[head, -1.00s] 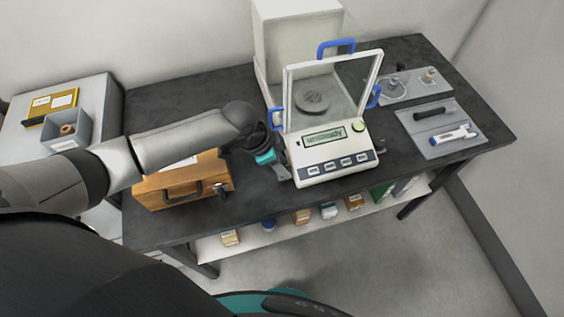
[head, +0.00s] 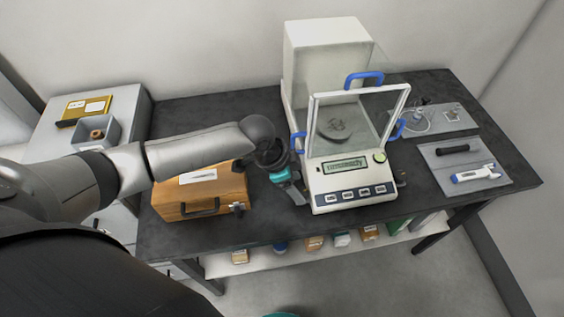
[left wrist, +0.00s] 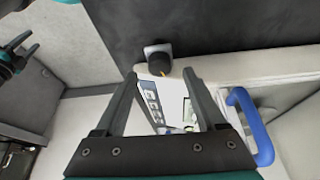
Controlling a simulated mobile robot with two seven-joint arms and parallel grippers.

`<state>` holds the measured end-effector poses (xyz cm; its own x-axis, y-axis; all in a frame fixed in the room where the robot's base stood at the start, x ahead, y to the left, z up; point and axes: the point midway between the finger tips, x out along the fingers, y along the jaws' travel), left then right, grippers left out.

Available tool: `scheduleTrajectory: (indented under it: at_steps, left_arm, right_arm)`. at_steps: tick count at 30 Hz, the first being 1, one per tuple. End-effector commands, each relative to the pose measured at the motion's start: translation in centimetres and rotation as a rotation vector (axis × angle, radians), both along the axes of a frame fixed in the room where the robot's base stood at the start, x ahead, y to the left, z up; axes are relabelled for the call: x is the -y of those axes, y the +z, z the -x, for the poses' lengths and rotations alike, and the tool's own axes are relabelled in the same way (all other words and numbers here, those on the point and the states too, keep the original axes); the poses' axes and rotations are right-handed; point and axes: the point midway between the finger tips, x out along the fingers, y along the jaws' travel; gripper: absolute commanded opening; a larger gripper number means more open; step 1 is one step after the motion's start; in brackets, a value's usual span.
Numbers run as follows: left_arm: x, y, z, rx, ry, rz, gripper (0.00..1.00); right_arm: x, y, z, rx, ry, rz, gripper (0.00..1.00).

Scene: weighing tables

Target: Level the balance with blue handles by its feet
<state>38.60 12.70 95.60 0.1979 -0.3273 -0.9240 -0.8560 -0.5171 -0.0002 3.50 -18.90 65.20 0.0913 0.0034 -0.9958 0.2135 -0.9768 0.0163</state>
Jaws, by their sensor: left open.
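The balance (head: 350,190) with blue handles stands on the dark table, its display lit and seemingly reading "unsteady". A blue handle (head: 364,78) is on top, with others at its sides. A foot knob (head: 402,178) shows at its front right. My left gripper (head: 296,190) is at the balance's front left corner, pointing down beside it. In the left wrist view its open fingers (left wrist: 161,76) are on either side of the balance's corner, with a dark round foot knob (left wrist: 158,62) just beyond the tips. A gripper, seemingly my right one (left wrist: 26,44), shows apart at upper left, its fingers spread.
A wooden case (head: 205,200) stands left of the balance, under my left forearm. Grey trays (head: 440,170) with small tools lie to the right. A shelf with small boxes (head: 315,243) runs below.

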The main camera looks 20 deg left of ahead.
Motion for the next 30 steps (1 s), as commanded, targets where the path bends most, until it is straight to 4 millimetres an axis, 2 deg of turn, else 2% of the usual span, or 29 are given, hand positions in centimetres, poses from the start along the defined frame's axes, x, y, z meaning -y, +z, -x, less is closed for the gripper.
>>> scheduleTrajectory:
  at_steps: [9, 15, 21, 30]
  left_arm:
    - [-2.4, 6.4, 1.3, 0.003, 0.0, -0.003, 0.72]
    - [-3.5, 9.8, 2.1, 0.003, -0.001, -0.003, 0.72]
    - [-4.1, 11.4, 2.5, 0.0, -0.001, -0.001, 0.72]
    - [-4.1, 11.6, 2.5, 0.0, 0.0, 0.0, 0.72]
  right_arm:
    - [0.0, 0.9, 0.0, 0.0, -0.001, 0.0, 0.55]
    - [0.0, 1.1, 0.0, 0.001, -0.001, 0.0, 0.55]
    - [0.0, 1.2, -0.1, 0.001, -0.001, 0.0, 0.55]
    - [0.0, 1.2, -0.1, 0.001, -0.001, 0.0, 0.55]
